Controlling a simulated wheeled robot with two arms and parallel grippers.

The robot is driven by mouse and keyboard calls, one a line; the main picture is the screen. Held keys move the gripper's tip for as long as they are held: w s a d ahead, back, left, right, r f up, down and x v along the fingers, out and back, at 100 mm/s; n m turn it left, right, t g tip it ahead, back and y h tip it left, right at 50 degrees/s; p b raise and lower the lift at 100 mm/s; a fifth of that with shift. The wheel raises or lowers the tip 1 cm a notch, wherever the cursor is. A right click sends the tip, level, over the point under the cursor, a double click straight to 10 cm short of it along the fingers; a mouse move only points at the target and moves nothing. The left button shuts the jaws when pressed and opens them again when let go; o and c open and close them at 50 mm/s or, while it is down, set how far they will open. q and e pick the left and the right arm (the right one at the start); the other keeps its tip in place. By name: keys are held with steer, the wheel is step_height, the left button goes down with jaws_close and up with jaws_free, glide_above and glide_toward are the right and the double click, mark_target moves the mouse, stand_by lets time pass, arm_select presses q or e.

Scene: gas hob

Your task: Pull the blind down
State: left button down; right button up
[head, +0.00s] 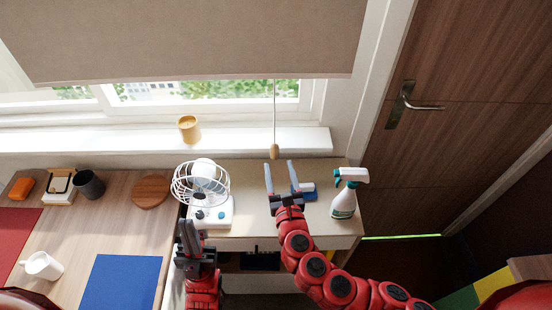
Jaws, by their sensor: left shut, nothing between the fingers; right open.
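A beige roller blind (190,38) covers most of the window at the top of the head view. Its lower edge hangs a little above the sill. A thin pull cord (274,105) hangs from the blind near its right part and ends in a small wooden knob (274,152). My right gripper (280,166) is open and empty, with its fingertips just below the knob in the picture. I cannot tell how far apart in depth they are. My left gripper (187,228) is shut and empty, below the fan and away from the cord.
A white desk fan (210,212) stands left of my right gripper. A spray bottle (345,195) stands to its right, and a blue item (308,190) lies behind it. A yellow cup (189,128) is on the sill (90,139). A wooden door (450,120) is at right.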

steer(key=s+d, duration=0.1)
steer(key=s, duration=0.9)
steer(key=shift+s+d+p, duration=0.15)
steer(key=shift+d+p, duration=0.1)
steer(key=shift+p, duration=0.15)
